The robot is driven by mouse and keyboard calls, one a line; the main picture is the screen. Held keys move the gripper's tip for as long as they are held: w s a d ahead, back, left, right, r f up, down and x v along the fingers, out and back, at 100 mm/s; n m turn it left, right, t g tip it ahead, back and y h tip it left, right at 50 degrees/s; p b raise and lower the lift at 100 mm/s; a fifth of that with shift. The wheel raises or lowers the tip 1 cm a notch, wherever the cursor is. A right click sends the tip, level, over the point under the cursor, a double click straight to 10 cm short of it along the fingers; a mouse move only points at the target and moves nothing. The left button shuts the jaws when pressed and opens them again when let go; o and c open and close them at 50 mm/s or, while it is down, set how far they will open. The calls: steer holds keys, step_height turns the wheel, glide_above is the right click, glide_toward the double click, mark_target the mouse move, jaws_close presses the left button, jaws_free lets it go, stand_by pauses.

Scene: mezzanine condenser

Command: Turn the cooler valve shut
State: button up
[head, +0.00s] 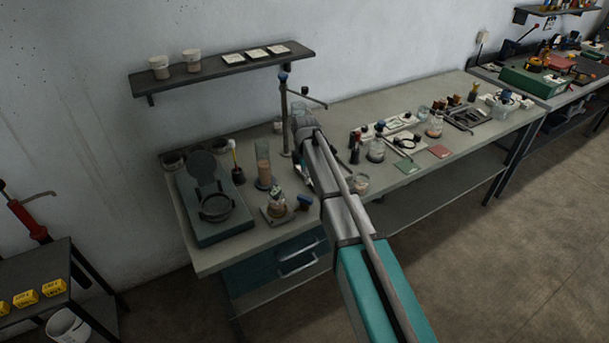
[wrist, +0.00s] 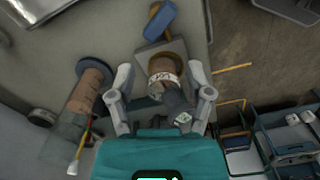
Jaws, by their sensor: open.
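I cannot single out the cooler valve for certain. On the plate (wrist: 188,55) stands a brown vessel with a white label (wrist: 163,68), seen in the head view as a small vessel (head: 277,196). My gripper (wrist: 160,88) is open, its two grey fingers apart on either side of the brown vessel in the picture. Contact cannot be told. In the head view my arm hides much of the gripper.
A tall cylinder with brown contents (head: 263,165) stands close by and shows at left in the wrist view (wrist: 90,92). A metal stand (head: 286,125) rises behind. A dark green balance-like device (head: 215,212) is at left. Jars and tools crowd the bench to the right.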

steer(key=s+d+f+m+b, duration=0.4)
steer(key=s+d+m+b, duration=0.1)
steer(key=s+d+m, duration=0.4)
steer(key=s+d+f+m+b, duration=0.5)
steer(key=s+d+m, duration=0.4)
steer(key=s+d, duration=0.3)
steer(key=shift+s+d+f+m, duration=0.2)
steer(key=shift+s+m, duration=0.2)
steer(key=shift+s, duration=0.4)
steer(key=shift+w, duration=0.1)
stand_by(0.6)
steer(key=w+a+r+n+p, duration=0.5)
steer(key=w+a+r+p, duration=0.1)
steer(key=w+a, duration=0.4)
steer(key=w+a+r+n+p, duration=0.5)
steer(key=w+a+r+p, duration=0.1)
steer(key=w+a, duration=0.5)
steer(key=shift+w+a+r+n, duration=0.15)
steer(key=shift+w+a+n, duration=0.2)
steer(key=shift+w, duration=0.4)
steer(key=shift+d+f, duration=0.15)
steer(key=shift+f, duration=0.05)
